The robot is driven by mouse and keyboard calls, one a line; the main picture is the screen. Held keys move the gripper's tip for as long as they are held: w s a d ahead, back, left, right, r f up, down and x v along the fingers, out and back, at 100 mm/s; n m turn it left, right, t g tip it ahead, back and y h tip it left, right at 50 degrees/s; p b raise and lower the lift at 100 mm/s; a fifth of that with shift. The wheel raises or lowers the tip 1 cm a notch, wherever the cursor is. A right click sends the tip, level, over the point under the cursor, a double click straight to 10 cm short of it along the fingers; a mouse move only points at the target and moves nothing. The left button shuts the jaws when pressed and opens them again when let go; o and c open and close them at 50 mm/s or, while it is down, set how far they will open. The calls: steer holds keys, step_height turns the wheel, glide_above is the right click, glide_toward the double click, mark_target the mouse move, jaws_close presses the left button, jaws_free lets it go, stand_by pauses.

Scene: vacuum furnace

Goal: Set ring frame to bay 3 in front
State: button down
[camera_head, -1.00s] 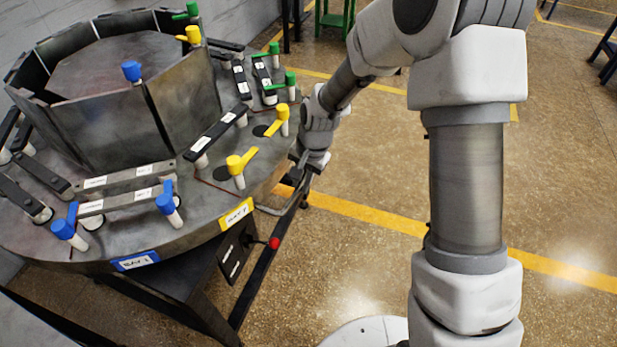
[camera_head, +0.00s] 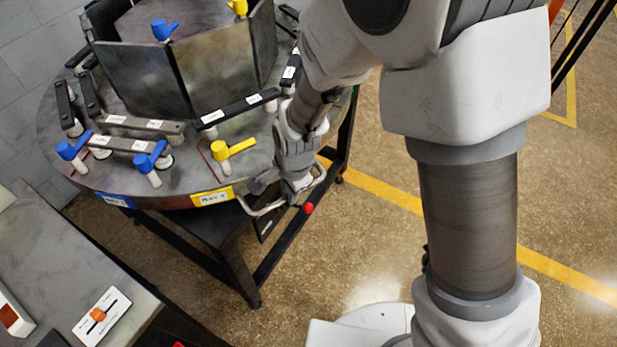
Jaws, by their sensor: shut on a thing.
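The ring frame is a round dark metal turntable (camera_head: 185,185) at the upper left, with upright plates around a hub. Its rim carries a blue label (camera_head: 115,200), apparently bay 1, and a yellow label (camera_head: 212,197), apparently bay 2. No bay 3 label is readable. A bent grey handle (camera_head: 262,211) projects at the rim's front right. My gripper (camera_head: 295,188) is at this handle, shut on it. The fingertips are partly hidden by the wrist, and my arm covers the turntable's right side.
Blue lever clamps (camera_head: 150,163) and a yellow one (camera_head: 233,149) stand on the turntable. Floor beyond the stand is open.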

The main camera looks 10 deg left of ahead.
steer(key=s+a+m+p, duration=0.2)
steer(key=s+a+p, duration=0.2)
steer(key=a, duration=0.4)
steer(key=s+a+m+p, duration=0.2)
steer(key=s+a+p, duration=0.1)
steer(key=s+a, duration=0.4)
steer(key=shift+s+a+h+p, duration=0.3)
steer(key=shift+a+p, duration=0.1)
steer(key=shift+a, duration=0.75)
steer(key=c, duration=1)
jaws_free()
steer(key=shift+s+a, duration=0.1)
steer(key=shift+o, duration=0.9)
steer(key=shift+d, duration=0.2)
step_height(320, 180, up, 17)
steer(key=s+d+p, duration=0.1)
steer(key=s+p, duration=0.2)
steer(key=p, duration=0.1)
steer(key=shift+d, duration=0.2)
